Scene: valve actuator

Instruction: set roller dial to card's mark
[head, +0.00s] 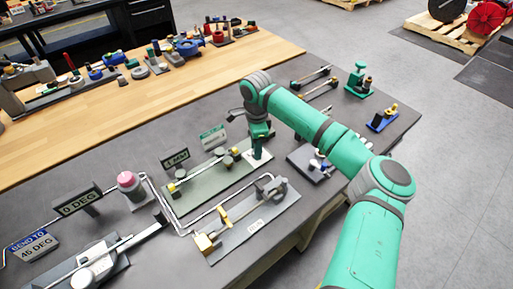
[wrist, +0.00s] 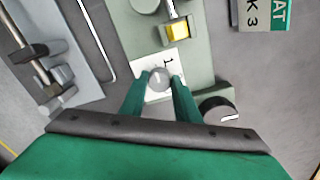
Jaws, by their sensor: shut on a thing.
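The roller dial's grey round knob (wrist: 159,80) stands on a white plate (wrist: 146,67) on the green base, with a "1" printed on the plate. My gripper (wrist: 160,78) is shut on the knob, one green finger on each side. In the head view my gripper (head: 259,143) reaches down to the far end of the green base (head: 210,183) and hides the knob. The card (head: 213,136) stands behind the base. In the wrist view the card (wrist: 262,14) is cut off and shows "AT" and "K 3". The knob's pointer direction is not clear.
A black round knob (wrist: 220,110) sits right beside my gripper. A "1 MM" sign (head: 175,159) stands behind the green base. A grey fixture plate (head: 247,222) with rods lies in front. A pink-topped jar (head: 130,186) and a "0 DEG" sign (head: 77,202) stand left.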

